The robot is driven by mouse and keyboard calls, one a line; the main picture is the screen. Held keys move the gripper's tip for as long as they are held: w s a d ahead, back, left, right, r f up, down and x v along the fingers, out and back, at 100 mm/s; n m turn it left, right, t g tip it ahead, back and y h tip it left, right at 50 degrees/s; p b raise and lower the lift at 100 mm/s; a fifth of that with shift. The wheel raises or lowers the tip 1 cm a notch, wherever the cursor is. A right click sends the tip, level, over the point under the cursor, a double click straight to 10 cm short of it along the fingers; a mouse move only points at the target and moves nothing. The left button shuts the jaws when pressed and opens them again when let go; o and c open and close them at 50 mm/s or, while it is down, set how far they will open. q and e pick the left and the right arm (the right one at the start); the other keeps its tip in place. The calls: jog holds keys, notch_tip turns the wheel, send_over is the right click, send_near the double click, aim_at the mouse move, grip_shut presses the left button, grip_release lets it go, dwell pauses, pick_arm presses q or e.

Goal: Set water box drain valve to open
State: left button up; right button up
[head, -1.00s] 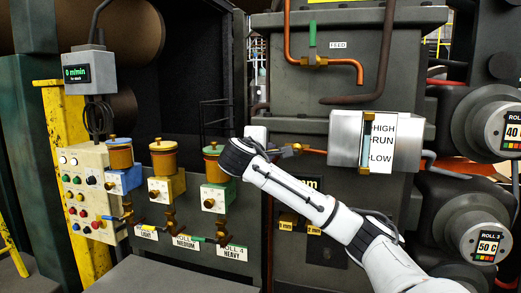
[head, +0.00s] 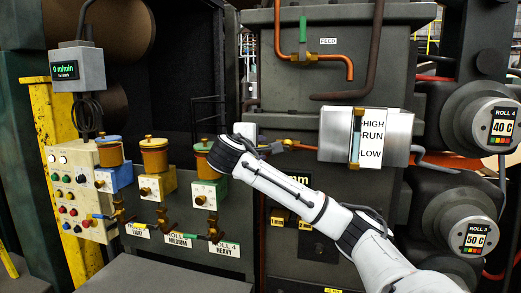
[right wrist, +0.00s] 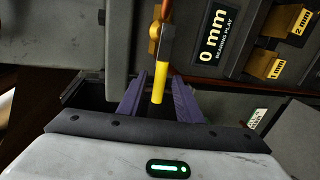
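The drain valve shows in the right wrist view as a yellow handle (right wrist: 158,90) on a brass fitting (right wrist: 155,38) below a copper pipe. The handle points down in that picture, between the fingers of my right gripper (right wrist: 159,75). The fingers are apart, with a visible gap on each side of the handle. In the head view my right gripper (head: 268,148) is at the copper outlet pipe (head: 303,147) on the front of the grey water box (head: 290,100); it mostly hides the valve there. My left gripper is in neither view.
A level gauge (head: 357,135) marked HIGH, RUN, LOW sits right of the pipe. A green-handled FEED valve (head: 303,32) is above. Lubricator pots (head: 154,155) and a button panel (head: 75,190) stand left. A "0 mm" plate (right wrist: 217,33) is beside the handle.

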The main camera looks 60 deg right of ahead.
jog(key=p+v, duration=0.2)
jog(key=v, duration=0.8)
jog(key=shift+d+f, duration=0.1)
dwell(0.3)
